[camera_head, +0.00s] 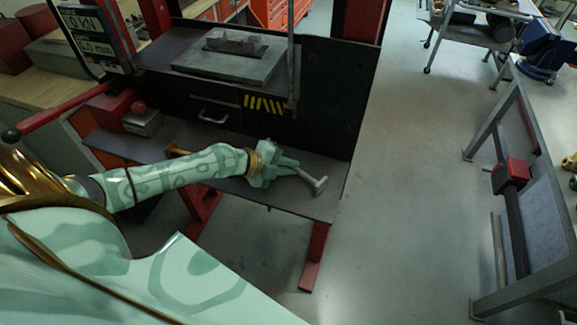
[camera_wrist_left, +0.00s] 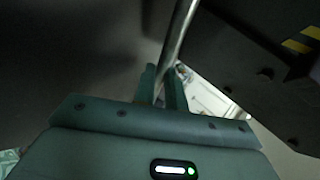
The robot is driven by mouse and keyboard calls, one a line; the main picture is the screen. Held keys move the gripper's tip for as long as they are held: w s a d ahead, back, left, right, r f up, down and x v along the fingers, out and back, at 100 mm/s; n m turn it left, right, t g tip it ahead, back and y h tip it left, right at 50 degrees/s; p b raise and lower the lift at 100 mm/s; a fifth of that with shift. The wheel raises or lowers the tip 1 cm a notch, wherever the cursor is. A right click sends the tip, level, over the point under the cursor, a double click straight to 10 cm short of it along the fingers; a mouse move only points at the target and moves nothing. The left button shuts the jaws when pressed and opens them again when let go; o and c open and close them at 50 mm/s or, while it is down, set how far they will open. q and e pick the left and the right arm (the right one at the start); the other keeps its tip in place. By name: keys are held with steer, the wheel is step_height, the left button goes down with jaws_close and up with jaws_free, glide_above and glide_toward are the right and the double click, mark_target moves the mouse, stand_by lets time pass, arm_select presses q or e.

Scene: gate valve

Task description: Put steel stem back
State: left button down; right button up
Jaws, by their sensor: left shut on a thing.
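My left arm reaches in from the left over the dark shelf of the press. My left gripper (camera_head: 290,166) is shut on the steel stem (camera_head: 309,179), a grey rod with a wider crosspiece at its right end. The stem slants down to the right beyond the fingers, near the shelf's right end; I cannot tell whether it touches the shelf. In the left wrist view the shiny rod (camera_wrist_left: 178,36) runs up from between the fingers (camera_wrist_left: 166,88). The gripper hides part of the stem. My right gripper is not in view.
A dark shelf (camera_head: 325,202) spans the press front. A grey block (camera_head: 236,42) lies on a plate above. A brass piece (camera_head: 174,149) shows behind my arm. A red-handled tool (camera_head: 65,107) and display (camera_head: 88,35) stand left. Open floor (camera_head: 400,150) lies right, before a metal frame (camera_head: 505,200).

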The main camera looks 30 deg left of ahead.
arm_select(q)
steer(key=shift+f, duration=0.2)
steer(key=c, duration=1.5)
jaws_free()
steer(key=shift+s, duration=0.1)
steer(key=shift+o, duration=0.2)
steer(key=shift+f, duration=0.15)
steer(key=shift+s+d+f, duration=0.1)
steer(key=shift+s+f, duration=0.05)
steer(key=shift+r, duration=0.3)
steer(key=shift+r+p, duration=0.4)
steer(key=shift+p, duration=0.4)
steer(key=b+v, duration=0.2)
steer(key=v, duration=0.8)
steer(key=shift+f+b, duration=0.2)
steer(key=shift+b, duration=0.1)
steer(key=shift+s+a+r+b, duration=0.15)
steer(key=shift+s+a+r, duration=0.15)
steer(key=shift+r, duration=0.15)
steer(key=shift+s+a+r+b, duration=0.2)
steer(key=shift+a+r, duration=0.1)
steer(key=shift+r, duration=0.15)
